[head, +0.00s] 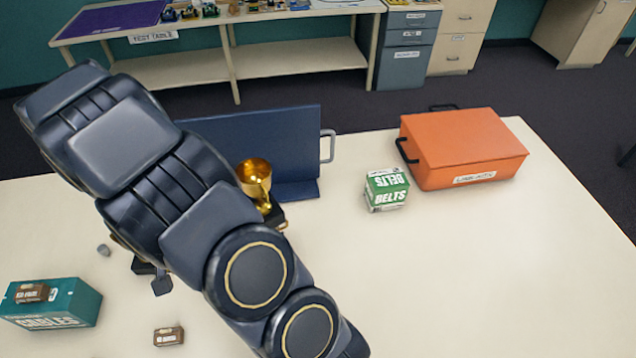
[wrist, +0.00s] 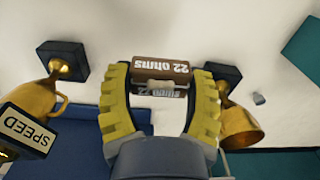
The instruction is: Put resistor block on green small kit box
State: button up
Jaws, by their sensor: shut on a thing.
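My gripper (wrist: 160,78) has yellow ridged fingers in the wrist view and is shut on a brown resistor block (wrist: 161,69) with white "22 ohms" lettering, upside down in that view. In the head view my arm hides the held block. A small green and white box marked "BELTS" (head: 387,189) stands right of centre on the table, to the right of my arm. A teal box marked "CABLES" (head: 66,306) sits at the left, with a brown block (head: 32,293) on its top. Another brown block (head: 168,336) lies on the table near the front.
A gold trophy (head: 256,180) stands beside my arm, before a dark blue upright panel (head: 290,150). The wrist view shows trophies on both sides, one with a "SPEED" plate (wrist: 27,131). An orange case (head: 463,148) is at the back right. The front right table is clear.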

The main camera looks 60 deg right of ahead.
notch_tip(320, 180, up, 22)
jog(key=r, duration=0.1)
jog(key=s+d+r+m, duration=0.15)
jog(key=d+m, duration=0.25)
jog(key=d, duration=0.5)
jog(key=s+d+f+m, duration=0.2)
jog(key=s+d+m, duration=1.2)
jog(key=s+d, duration=0.9)
send_over(388, 178)
jog(key=a, duration=0.1)
jog(key=f, duration=1.9)
jog(key=shift+s+f, duration=0.15)
jog(key=shift+s, duration=0.1)
jog(key=shift+w+d+f, duration=0.2)
jog(key=shift+d+f, duration=0.35)
jog(key=shift+f, duration=1.55)
